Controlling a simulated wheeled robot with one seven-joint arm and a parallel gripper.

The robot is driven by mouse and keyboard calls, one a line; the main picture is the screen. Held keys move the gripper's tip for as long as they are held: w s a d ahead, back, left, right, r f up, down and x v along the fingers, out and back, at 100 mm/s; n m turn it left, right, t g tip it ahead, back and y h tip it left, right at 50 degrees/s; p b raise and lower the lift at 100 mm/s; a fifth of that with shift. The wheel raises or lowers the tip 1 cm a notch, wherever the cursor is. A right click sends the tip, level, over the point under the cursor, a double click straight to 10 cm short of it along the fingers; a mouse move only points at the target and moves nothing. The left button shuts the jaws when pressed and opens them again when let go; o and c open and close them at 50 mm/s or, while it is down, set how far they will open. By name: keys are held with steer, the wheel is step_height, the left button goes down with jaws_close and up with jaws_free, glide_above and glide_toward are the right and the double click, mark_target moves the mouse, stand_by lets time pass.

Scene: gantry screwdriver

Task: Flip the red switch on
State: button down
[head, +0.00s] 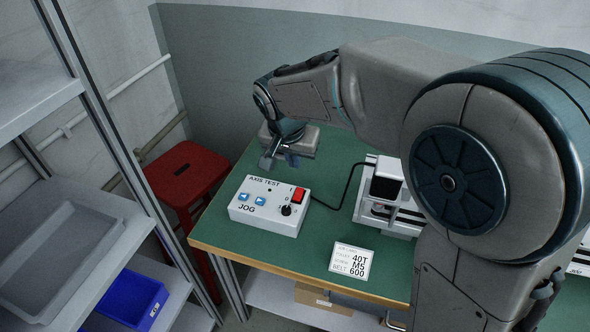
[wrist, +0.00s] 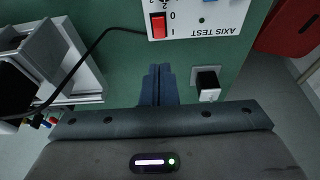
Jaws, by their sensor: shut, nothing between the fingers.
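The red switch (head: 299,195) is a rocker on the top right of the white AXIS TEST box (head: 250,211), beside marks 0 and I. In the wrist view the red switch (wrist: 158,26) shows at the top, upside down; I cannot tell which side is pressed in. My gripper (head: 291,160) points down beyond the far edge of the box, apart from the switch. In the wrist view my gripper (wrist: 158,70) is shut and empty, its dark blue fingers just below the switch in the picture.
A black knob (head: 286,210) sits close to the switch, and blue JOG buttons (head: 260,201) lie left. A black cable (head: 343,190) runs from the box to a white-grey machine (head: 392,203). A label card (head: 351,261) lies in front. A red stool (head: 187,172) stands left.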

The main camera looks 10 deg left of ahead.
mark_target(298, 189)
steer(key=x, duration=1.3)
steer(key=shift+a, duration=0.1)
steer(key=shift+a, duration=0.15)
